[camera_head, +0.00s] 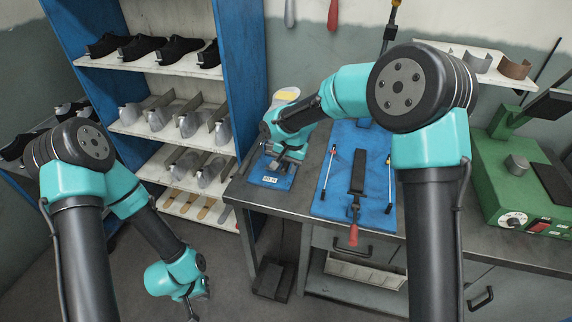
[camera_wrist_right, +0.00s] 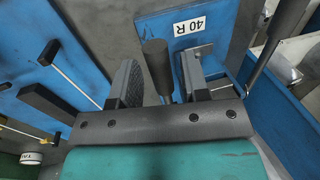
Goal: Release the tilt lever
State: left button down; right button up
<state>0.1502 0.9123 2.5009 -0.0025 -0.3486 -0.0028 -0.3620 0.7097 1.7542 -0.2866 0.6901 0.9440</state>
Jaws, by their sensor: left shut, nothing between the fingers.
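The tilt lever (camera_wrist_right: 158,66) has a dark cylindrical grip and shows in the right wrist view between the two fingers of my right gripper (camera_wrist_right: 160,85). The fingers stand apart, with a gap visible on the right side of the grip; contact on the left side is unclear. The mould's blue plate (camera_wrist_right: 196,48) with the label "40 R" lies beyond the fingers. In the head view the plate (camera_head: 268,183) sits at the bench's left end, with my right gripper (camera_head: 287,158) over it, partly hiding the lever. My left gripper (camera_head: 191,311) is shut and empty, low over the floor.
A blue mat (camera_head: 330,200) with a red-handled tool (camera_head: 354,215) lies on the grey bench (camera_head: 290,195) right of the mould. A green machine (camera_head: 530,180) stands at the bench's right. A blue-sided shelf (camera_head: 240,70) with shoes and lasts stands at the left.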

grip_shut()
jog(key=shift+r, duration=0.1)
dwell(0.3)
jog(key=shift+w+d+r+m+g+y, duration=0.1)
jog(key=shift+w+r+g+y, duration=0.25)
jog(key=shift+r+g, duration=0.4)
jog(key=shift+w+d+r+m+g+y, duration=0.2)
jog(key=shift+r+g+y, duration=0.3)
jog(key=shift+g, duration=0.5)
jog(key=shift+w+d+r+g+y, duration=0.1)
jog(key=shift+w+r+g+y, duration=0.2)
jog(key=shift+r+g, duration=0.5)
jog(key=shift+f, duration=0.1)
jog(key=shift+o, duration=0.8)
grip_release()
jog(key=shift+w, duration=0.1)
jog(key=v, duration=1.7)
